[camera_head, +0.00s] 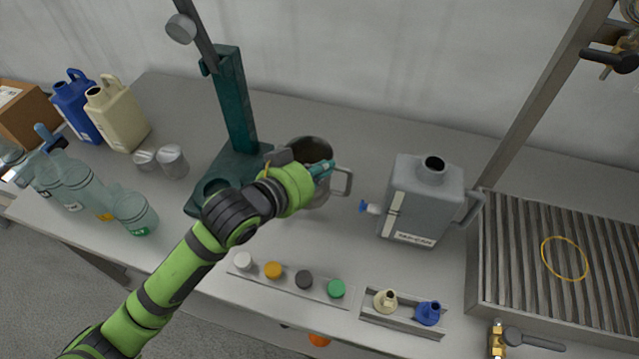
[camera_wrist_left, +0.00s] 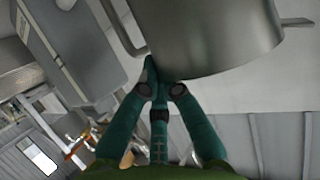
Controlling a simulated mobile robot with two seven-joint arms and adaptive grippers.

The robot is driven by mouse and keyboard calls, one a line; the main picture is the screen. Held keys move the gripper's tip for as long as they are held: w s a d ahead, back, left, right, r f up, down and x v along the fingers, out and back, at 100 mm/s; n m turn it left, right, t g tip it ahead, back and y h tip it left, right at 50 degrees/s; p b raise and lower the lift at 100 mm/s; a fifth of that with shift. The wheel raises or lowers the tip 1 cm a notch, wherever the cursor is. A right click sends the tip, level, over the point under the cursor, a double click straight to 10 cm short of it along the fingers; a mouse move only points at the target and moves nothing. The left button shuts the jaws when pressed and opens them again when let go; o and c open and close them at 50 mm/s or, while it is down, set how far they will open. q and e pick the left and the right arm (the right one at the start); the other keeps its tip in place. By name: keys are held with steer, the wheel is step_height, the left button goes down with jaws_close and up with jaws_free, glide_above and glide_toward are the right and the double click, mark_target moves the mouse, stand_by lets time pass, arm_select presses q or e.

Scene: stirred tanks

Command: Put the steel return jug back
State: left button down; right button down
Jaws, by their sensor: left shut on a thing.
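The steel return jug (camera_head: 310,149) is a round, open metal vessel with a loop handle on its right, in the middle of the head view. My left gripper (camera_head: 324,169) reaches over it from the left and is shut on it near the handle side. In the left wrist view the jug (camera_wrist_left: 215,35) fills the upper middle, and the gripper's fingers (camera_wrist_left: 158,82) meet at its edge. The arm hides part of the jug, and I cannot tell whether its base touches the table. My right gripper is not in view.
A grey can (camera_head: 432,195) with a blue tap stands right of the jug. A teal stand (camera_head: 235,105) is on the left. Coloured caps on a strip (camera_head: 290,279) and a small tray (camera_head: 405,322) lie in front. A ribbed drain grate (camera_head: 560,300) is at right.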

arm_select(q)
step_height(320, 180, down, 4)
steer(key=shift+f, duration=0.1)
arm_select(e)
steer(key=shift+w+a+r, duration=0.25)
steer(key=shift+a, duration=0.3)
arm_select(q)
steer(key=shift+f, duration=0.2)
steer(key=c, duration=1.4)
jaws_free()
steer(key=shift+c, duration=0.2)
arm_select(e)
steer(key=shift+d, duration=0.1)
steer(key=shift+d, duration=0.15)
